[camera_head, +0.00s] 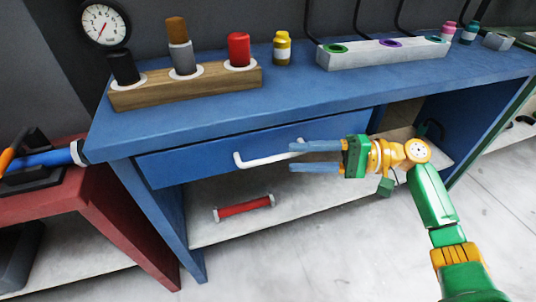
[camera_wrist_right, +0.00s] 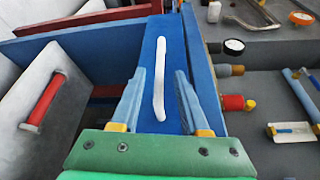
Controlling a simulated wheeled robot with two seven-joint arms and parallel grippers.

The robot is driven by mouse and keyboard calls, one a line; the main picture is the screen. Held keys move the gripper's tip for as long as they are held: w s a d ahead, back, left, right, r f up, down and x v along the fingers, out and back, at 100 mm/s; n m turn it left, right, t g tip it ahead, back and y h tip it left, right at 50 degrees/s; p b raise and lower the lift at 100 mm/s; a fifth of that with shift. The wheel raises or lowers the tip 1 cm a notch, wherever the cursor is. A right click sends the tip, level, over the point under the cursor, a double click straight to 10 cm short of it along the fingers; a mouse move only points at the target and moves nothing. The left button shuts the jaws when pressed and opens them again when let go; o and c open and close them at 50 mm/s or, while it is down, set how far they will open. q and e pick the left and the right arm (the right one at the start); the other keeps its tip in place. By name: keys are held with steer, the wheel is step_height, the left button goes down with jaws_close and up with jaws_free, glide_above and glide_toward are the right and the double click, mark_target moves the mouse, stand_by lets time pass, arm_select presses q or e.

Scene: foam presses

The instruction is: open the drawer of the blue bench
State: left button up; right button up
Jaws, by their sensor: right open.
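The blue bench (camera_head: 185,112) has a wide blue drawer (camera_head: 190,166) under its top. The drawer front looks about flush with the bench. Its white bar handle (camera_head: 262,159) runs across the front. My right gripper (camera_head: 291,157) is open and empty, with its two pale blue fingers pointing left at the right end of the handle. In the right wrist view the handle (camera_wrist_right: 160,85) lies between the two open fingers, lengthwise along them. I cannot tell whether the fingers touch it. My left gripper is in neither view.
A wooden block (camera_head: 190,88) with cylinders, a yellow jar (camera_head: 282,49) and a grey block (camera_head: 385,54) stand on the bench top. A red cylinder (camera_head: 244,207) lies on the lower shelf (camera_head: 310,200). A red bench (camera_head: 115,225) stands close on the left. The floor in front is clear.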

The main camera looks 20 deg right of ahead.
mark_target(277, 156)
steer(key=x, duration=0.5)
steer(key=shift+a+p, duration=0.25)
steer(key=shift+p, duration=0.05)
jaws_close()
stand_by(1.0)
